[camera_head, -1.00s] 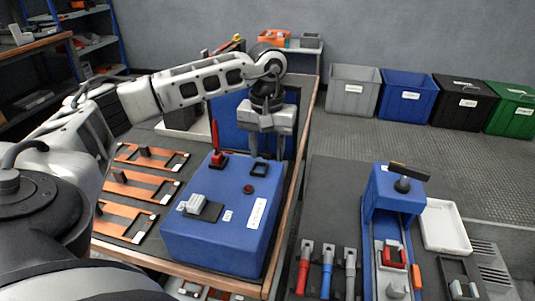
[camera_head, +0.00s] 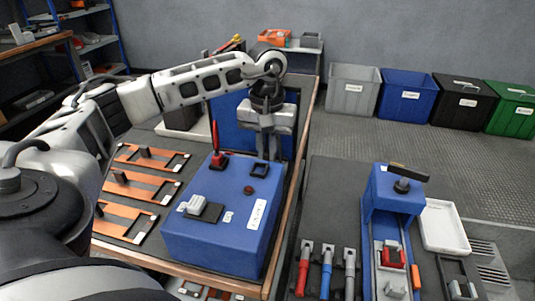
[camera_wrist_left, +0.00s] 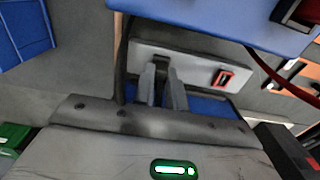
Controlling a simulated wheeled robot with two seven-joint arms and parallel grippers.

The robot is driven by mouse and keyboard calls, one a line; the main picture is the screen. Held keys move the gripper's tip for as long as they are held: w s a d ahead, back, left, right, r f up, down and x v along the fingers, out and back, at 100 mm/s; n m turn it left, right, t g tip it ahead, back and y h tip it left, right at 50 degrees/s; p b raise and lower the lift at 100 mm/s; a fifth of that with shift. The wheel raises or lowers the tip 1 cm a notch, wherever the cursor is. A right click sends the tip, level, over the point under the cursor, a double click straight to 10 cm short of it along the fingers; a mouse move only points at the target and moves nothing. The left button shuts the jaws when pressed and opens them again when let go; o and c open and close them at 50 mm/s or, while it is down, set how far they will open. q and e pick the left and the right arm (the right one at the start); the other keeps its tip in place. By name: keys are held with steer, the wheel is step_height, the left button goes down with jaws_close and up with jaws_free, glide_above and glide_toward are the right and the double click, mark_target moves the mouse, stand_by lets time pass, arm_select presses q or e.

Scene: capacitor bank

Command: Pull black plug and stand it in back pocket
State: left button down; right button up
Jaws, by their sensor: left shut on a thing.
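My left gripper (camera_head: 268,148) is behind the far edge of the blue box (camera_head: 185,243), fingers pointing down. In the left wrist view the gripper (camera_wrist_left: 161,82) is shut on a small dark piece, apparently the black plug (camera_wrist_left: 161,62), in front of a grey panel (camera_wrist_left: 195,62). The fingers cover most of the plug, and I cannot tell whether it is still seated. A black-framed square pocket (camera_head: 259,169) is on the box top at the back. My right gripper is not in view.
A red upright lever (camera_head: 216,150), a red button (camera_head: 249,190) and a grey switch (camera_head: 203,208) are on the box top. A blue panel (camera_head: 229,128) stands behind. Orange frames (camera_head: 140,188) lie at left. A red-framed slot (camera_wrist_left: 223,77) is on the grey panel.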

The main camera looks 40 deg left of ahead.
arm_select(q)
steer(key=shift+r+p, duration=2.25)
steer(key=shift+r, duration=0.6)
steer(key=shift+r, duration=0.1)
steer(key=shift+r+p, duration=1.05)
steer(key=shift+r, duration=0.1)
steer(key=b, duration=0.1)
glide_above(260, 172)
steer(key=shift+f, duration=0.15)
steer(key=shift+f+b, duration=0.7)
steer(key=shift+b, duration=0.15)
steer(key=shift+f+b, duration=0.45)
steer(key=shift+b, duration=0.05)
